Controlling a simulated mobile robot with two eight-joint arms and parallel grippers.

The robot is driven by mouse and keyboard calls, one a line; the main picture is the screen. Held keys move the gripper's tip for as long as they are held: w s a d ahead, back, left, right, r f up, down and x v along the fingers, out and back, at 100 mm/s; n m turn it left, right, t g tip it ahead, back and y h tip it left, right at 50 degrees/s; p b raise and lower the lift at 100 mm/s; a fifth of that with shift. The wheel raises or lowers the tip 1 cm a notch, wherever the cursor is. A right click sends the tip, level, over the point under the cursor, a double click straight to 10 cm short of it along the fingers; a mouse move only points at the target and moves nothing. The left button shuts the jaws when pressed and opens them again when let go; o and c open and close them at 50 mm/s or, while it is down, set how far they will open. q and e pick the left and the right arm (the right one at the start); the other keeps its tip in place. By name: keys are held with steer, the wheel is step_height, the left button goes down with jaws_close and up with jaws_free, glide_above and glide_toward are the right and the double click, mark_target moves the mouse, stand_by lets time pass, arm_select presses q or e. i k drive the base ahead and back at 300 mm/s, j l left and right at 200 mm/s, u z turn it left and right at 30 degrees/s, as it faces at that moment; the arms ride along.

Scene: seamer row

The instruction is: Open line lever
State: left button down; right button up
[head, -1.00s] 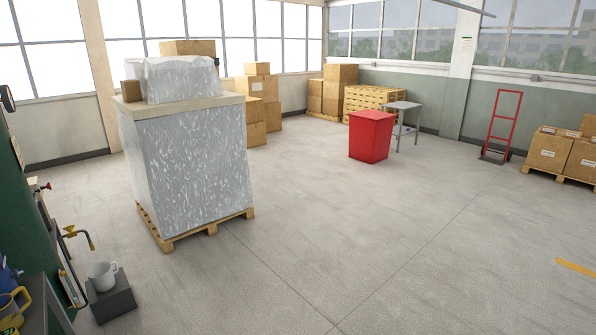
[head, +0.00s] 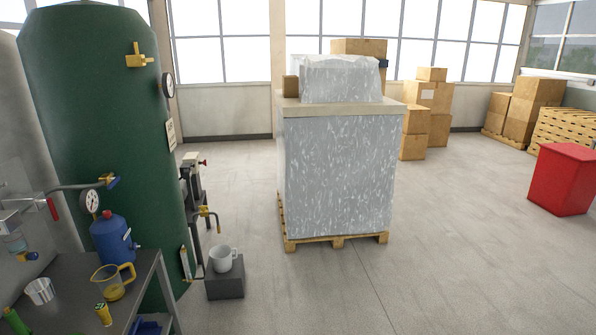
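Several levers or valve handles show, and I cannot tell which is the line lever. A red handle (head: 52,209) hangs tilted from the pipe fitting at the far left. A brass valve (head: 138,60) sits high on the tank. A brass tap (head: 208,213) sticks out low beside the tank, above a white mug (head: 222,258) on a dark block (head: 226,283). Neither gripper is in view.
A grey bench (head: 150,268) at lower left holds a yellow-handled jug (head: 113,281), a blue container (head: 112,240) and a metal cup (head: 40,291). A wrapped pallet load (head: 335,165) stands mid-floor. A red bin (head: 562,180) is at right. The floor between is clear.

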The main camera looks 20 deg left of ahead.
mark_target(50, 201)
steer(key=i+j+u, duration=0.1)
steer(key=i+u, duration=0.6)
steer(key=u, duration=0.2)
steer(key=i+l+u, duration=0.1)
steer(key=i+u, duration=0.35)
steer(key=k+j, duration=0.05)
steer(key=k, duration=0.05)
